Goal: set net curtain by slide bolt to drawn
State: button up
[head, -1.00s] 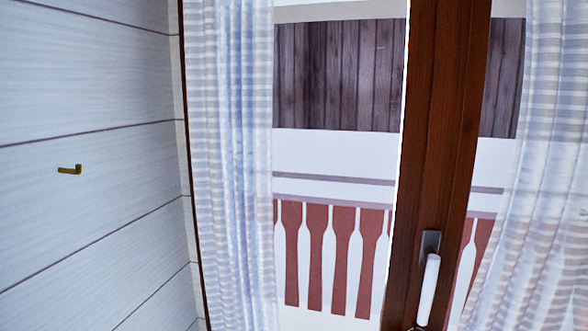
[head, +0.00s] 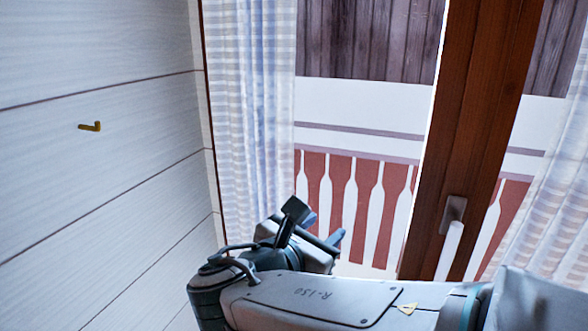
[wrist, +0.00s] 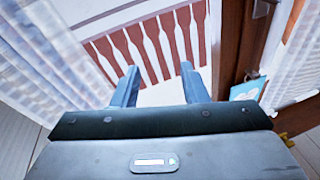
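A sheer striped net curtain hangs in two panels. The left panel (head: 245,110) hangs gathered beside the wall, and the right panel (head: 560,190) hangs beyond the brown window post. Both also show in the wrist view, left (wrist: 45,50) and right (wrist: 298,60). The glass between them is uncovered. I cannot make out a slide bolt. My gripper (head: 322,222) is raised in front of the window, near the left panel's lower part. In the wrist view its two fingers (wrist: 157,87) are apart with nothing between them.
A brown wooden post (head: 470,130) with a white-gripped window handle (head: 450,235) stands right of my gripper. A small brass hook (head: 90,126) sticks out of the white plank wall (head: 100,60) at left. A blue item (wrist: 247,89) shows at right in the wrist view.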

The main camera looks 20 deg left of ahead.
aim_at(296, 176)
jog(key=s+a+r+n+t+y, duration=0.2)
jog(key=a+r+n+t+y, duration=0.15)
jog(key=a, duration=0.45)
jog(key=shift+n+g+h, duration=0.35)
jog(key=w+p, duration=0.1)
jog(key=w, duration=0.3)
jog(key=w+d+p, duration=0.1)
jog(key=w, duration=0.3)
jog(key=w+p, duration=0.1)
jog(key=w, duration=0.4)
jog(key=shift+d+r+p, duration=0.15)
jog(key=shift+r+p, duration=0.1)
jog(key=shift+p, duration=0.05)
